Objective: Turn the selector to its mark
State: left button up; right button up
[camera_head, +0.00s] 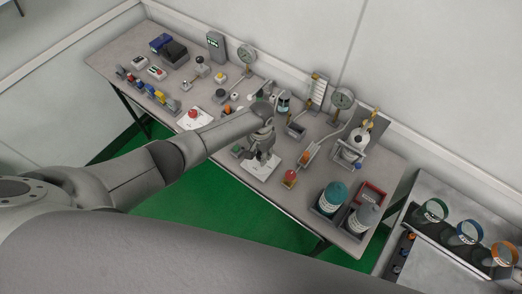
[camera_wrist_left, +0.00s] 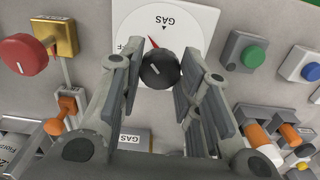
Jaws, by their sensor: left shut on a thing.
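The selector is a round black knob (camera_wrist_left: 160,68) with a short white line on it. It sits on a white dial plate (camera_wrist_left: 190,22) with the word GAS and a small black triangle at its top. A red pointer or line shows at the knob's upper left and slants up-left, away from the triangle. Lettering at the plate's left edge is partly hidden by a finger. My left gripper (camera_wrist_left: 162,85) is shut on the knob, one finger on each side. In the head view my left gripper (camera_head: 263,152) reaches down over the white plate (camera_head: 262,171). My right gripper is not in view.
A red knob on a brass block (camera_wrist_left: 52,40) stands left of the plate. A green button (camera_wrist_left: 252,56) and a blue button (camera_wrist_left: 311,71) are to the right. Orange-handled levers (camera_wrist_left: 68,105) are lower down. Two canisters (camera_head: 333,197) stand at the bench's right end.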

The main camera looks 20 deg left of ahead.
pick_arm(q)
jog(key=n+p, duration=0.1)
jog(key=n, duration=0.2)
jog(key=shift+r+n, duration=0.1)
jog(key=shift+n, duration=0.3)
jog(key=n+p, duration=0.1)
jog(key=n, duration=0.1)
jog(key=shift+n, duration=0.3)
jog(key=n, duration=0.3)
jog(key=shift+n, duration=0.3)
jog(key=n, duration=0.3)
jog(key=shift+n, duration=0.4)
jog(key=n, duration=0.3)
jog(key=shift+n, duration=0.3)
jog(key=n, duration=0.3)
jog(key=shift+n, duration=0.3)
jog(key=n, duration=0.6)
jog(key=shift+w, duration=0.1)
jog(key=shift+n, duration=0.4)
